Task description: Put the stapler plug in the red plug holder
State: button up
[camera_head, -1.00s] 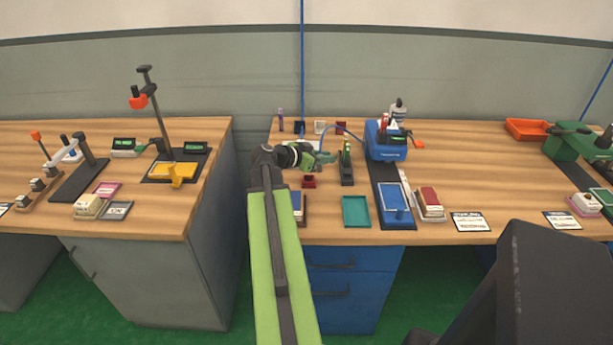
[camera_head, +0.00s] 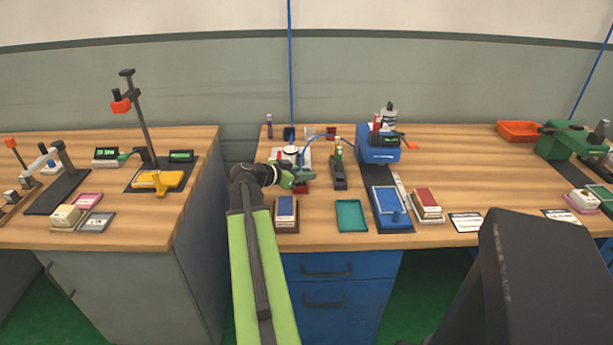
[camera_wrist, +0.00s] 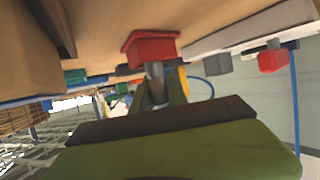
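My gripper (camera_head: 306,178) is at the left front part of the right-hand desk, by the red plug holder (camera_head: 302,196). In the wrist view, my gripper (camera_wrist: 158,97) appears shut around the grey stapler plug (camera_wrist: 154,72), in line with the red plug holder (camera_wrist: 150,46). The plug meets or nearly meets the holder; I cannot tell how deep it sits. The blue cable runs from behind the fingers and shows in the head view between gripper and blue stapler (camera_head: 378,150). The fingers hide part of the plug.
A dark stand (camera_head: 338,173) is close right of the gripper, with a teal tray (camera_head: 351,216) in front. A blue-topped pad (camera_head: 286,209) lies in front of the holder. A red tray (camera_head: 519,131) is at the back right. Desk between the tray and stapler is clear.

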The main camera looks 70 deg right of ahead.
jog(key=o, duration=0.3)
jog(key=shift+o, duration=0.2)
jog(key=shift+r, duration=0.1)
jog(key=shift+a+r+p, duration=0.1)
jog(key=shift+r+p, duration=0.15)
jog(key=shift+p, duration=0.15)
jog(key=p+v, duration=0.4)
jog(key=v, duration=0.7)
jog(key=shift+w+a, duration=0.25)
